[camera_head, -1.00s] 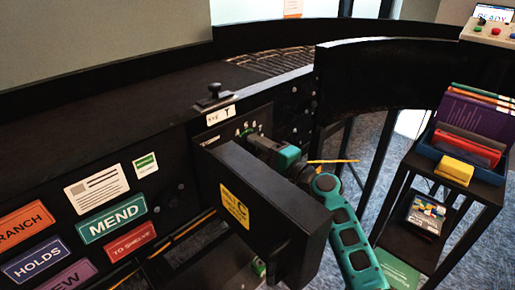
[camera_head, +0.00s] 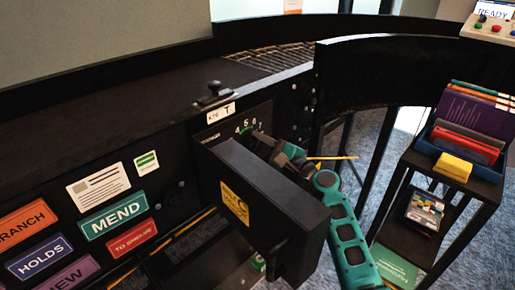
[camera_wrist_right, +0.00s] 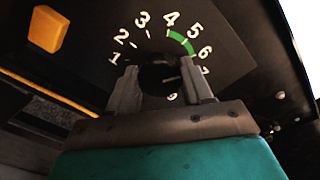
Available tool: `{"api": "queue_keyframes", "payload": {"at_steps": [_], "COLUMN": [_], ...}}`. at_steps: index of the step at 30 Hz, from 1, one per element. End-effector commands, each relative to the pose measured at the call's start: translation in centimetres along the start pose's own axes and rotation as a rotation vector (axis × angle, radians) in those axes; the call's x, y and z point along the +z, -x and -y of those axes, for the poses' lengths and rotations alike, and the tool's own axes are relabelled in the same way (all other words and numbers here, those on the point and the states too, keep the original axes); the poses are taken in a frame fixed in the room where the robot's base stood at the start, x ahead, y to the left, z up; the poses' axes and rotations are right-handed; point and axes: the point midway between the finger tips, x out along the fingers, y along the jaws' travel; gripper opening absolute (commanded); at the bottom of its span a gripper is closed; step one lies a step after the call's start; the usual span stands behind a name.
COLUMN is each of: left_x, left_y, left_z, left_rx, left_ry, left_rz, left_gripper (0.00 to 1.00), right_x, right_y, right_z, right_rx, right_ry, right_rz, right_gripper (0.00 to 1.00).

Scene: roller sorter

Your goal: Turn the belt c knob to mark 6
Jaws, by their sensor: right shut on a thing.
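The belt c knob (camera_wrist_right: 155,76) is a dark round knob on a black dial panel in the right wrist view. Numbers from 1 up to about 7 ring the dial plate (camera_wrist_right: 146,38), with a green arc beside 4, 5 and 6. My right gripper (camera_wrist_right: 161,86) is shut on the knob, one finger on each side. A short pale line on the knob points right, roughly toward 7; its exact mark is hard to tell. In the head view the right gripper (camera_head: 263,142) reaches behind a black box, which hides the knob. My left gripper is not in view.
The black box (camera_head: 265,205) with a yellow label sticks out in front of the dial. A small black lever (camera_head: 213,92) stands on the ledge above. Coloured signs line the panel at left. A shelf cart (camera_head: 487,178) with a blue bin stands at right.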

Motion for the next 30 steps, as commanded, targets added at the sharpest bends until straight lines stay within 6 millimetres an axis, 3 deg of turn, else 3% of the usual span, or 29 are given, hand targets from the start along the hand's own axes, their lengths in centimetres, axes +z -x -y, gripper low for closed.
{"api": "queue_keyframes", "payload": {"at_steps": [11, 12, 19, 30], "left_x": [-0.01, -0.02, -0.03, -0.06], "left_y": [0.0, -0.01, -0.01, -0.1], "left_z": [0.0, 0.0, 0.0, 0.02], "left_rx": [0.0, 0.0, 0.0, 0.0], "left_ry": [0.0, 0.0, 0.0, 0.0], "left_rz": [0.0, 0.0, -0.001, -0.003], "left_gripper": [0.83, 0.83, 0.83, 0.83], "right_x": [-0.06, -0.06, -0.04, -0.09], "right_y": [0.02, 0.02, 0.02, 0.7], "right_z": [0.0, 0.0, 0.0, 0.0], "right_rx": [0.0, 0.0, 0.0, -0.001], "right_ry": [-0.003, -0.003, -0.002, -0.001], "right_rz": [-0.001, -0.002, -0.001, -0.001], "right_gripper": [0.2, 0.54, 0.76, 0.76]}}
